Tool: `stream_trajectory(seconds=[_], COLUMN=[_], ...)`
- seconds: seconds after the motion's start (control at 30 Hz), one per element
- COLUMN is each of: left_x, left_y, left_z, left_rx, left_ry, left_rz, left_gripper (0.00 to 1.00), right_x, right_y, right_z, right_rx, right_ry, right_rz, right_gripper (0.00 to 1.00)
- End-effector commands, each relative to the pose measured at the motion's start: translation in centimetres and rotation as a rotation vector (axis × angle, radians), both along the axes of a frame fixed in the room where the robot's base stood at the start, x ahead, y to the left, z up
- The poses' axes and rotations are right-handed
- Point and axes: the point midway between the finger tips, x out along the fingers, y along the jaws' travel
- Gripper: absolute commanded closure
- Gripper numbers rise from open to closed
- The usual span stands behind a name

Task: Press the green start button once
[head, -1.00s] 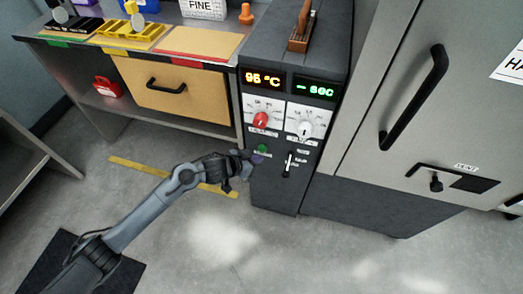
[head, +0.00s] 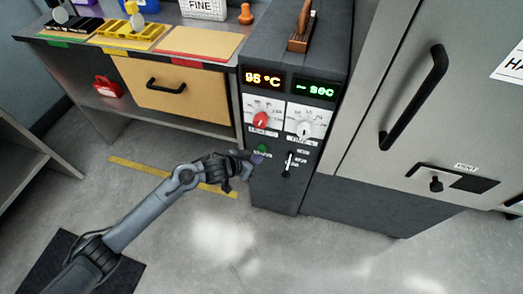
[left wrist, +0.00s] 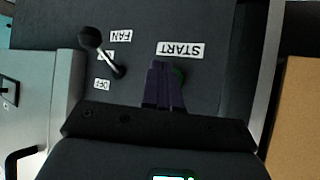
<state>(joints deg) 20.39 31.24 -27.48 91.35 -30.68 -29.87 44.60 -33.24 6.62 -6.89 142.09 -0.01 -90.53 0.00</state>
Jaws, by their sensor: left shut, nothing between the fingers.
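The green start button (head: 263,148) is on the front of the dark control cabinet (head: 275,190), below the red knob. In the head view the tips are just below the button, close to the panel. My right gripper is out of view.
A red knob (head: 261,120) and a white knob (head: 304,129) sit above the button. A fan lever (head: 288,165) is right of it; it also shows in the left wrist view (left wrist: 100,50). A workbench with a wooden drawer (head: 170,90) stands at left, and a large grey door (head: 400,110) at right.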

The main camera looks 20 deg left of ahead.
Motion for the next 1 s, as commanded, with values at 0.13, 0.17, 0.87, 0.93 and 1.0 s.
stream_trajectory(seconds=[0.13, 0.17, 0.87, 0.93, 1.0], left_x=[0.00, 0.00, 0.54, 0.74, 0.83], left_y=[0.00, 0.00, 0.03, 0.03, 0.04], left_z=[0.00, 0.00, 0.12, 0.09, 0.02], left_rx=[0.000, 0.000, -0.001, 0.000, 0.000], left_ry=[0.000, 0.000, 0.002, 0.001, 0.001], left_rz=[0.000, 0.000, 0.001, 0.001, 0.001], left_gripper=[1.00, 1.00, 1.00, 1.00, 1.00], right_x=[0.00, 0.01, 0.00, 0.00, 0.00], right_y=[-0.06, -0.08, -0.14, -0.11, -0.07], right_z=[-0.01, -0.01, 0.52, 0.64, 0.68], right_rx=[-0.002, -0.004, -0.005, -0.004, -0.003], right_ry=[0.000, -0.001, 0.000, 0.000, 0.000], right_rz=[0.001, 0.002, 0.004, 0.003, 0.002], right_gripper=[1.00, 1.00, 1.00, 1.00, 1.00])
